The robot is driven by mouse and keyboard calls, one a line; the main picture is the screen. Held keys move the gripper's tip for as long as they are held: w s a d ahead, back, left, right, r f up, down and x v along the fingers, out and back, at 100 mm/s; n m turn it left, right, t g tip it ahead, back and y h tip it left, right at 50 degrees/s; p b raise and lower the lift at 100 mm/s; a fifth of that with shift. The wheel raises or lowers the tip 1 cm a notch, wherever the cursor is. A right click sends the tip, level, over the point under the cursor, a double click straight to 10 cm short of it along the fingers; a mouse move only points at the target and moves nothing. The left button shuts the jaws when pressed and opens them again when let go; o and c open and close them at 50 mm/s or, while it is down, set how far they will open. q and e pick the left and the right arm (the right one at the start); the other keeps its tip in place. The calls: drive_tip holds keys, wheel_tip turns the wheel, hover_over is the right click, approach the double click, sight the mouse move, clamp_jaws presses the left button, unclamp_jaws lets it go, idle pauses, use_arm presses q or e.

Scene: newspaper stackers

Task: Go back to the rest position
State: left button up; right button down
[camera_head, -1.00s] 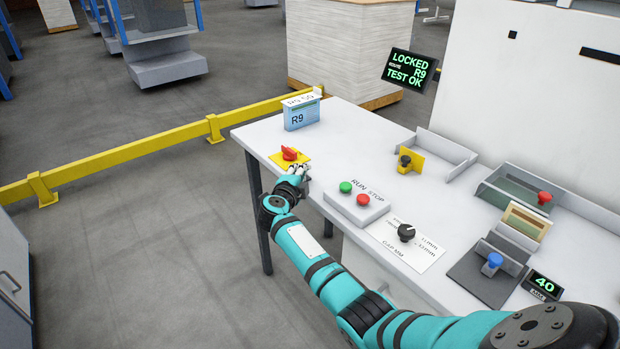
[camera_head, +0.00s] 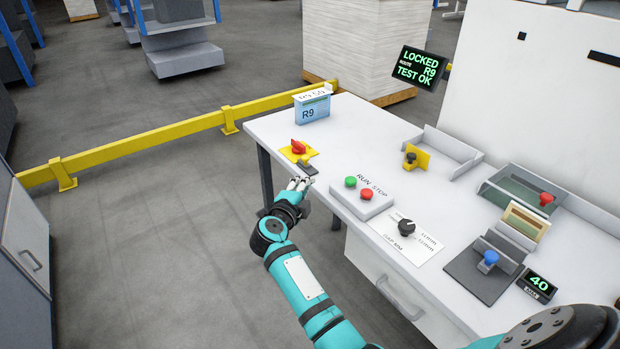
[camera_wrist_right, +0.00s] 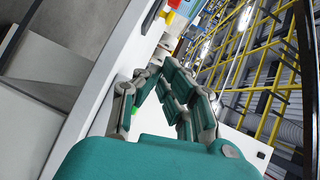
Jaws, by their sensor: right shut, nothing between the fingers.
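My right gripper (camera_head: 299,184) is shut and empty in the head view. It is at the table's left front edge, near the red rotary switch (camera_head: 298,147) on its yellow plate and left of the box with the green and red buttons (camera_head: 361,195). In the right wrist view its fingers (camera_wrist_right: 158,68) meet at the tips with nothing between them. My right arm reaches in from the lower right. My left gripper is not in view.
The white table (camera_head: 375,142) carries a blue R9 box (camera_head: 312,107), a black knob (camera_head: 406,227), trays and a blue knob (camera_head: 490,257). A screen (camera_head: 419,67) reads LOCKED, R9, TEST OK. A yellow rail (camera_head: 150,137) runs behind. Floor left of the table is clear.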

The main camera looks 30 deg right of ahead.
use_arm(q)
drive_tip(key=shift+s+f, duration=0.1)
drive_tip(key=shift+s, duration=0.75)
use_arm(e)
drive_tip(key=shift+s+a, duration=0.35)
drive_tip(key=shift+a, duration=0.05)
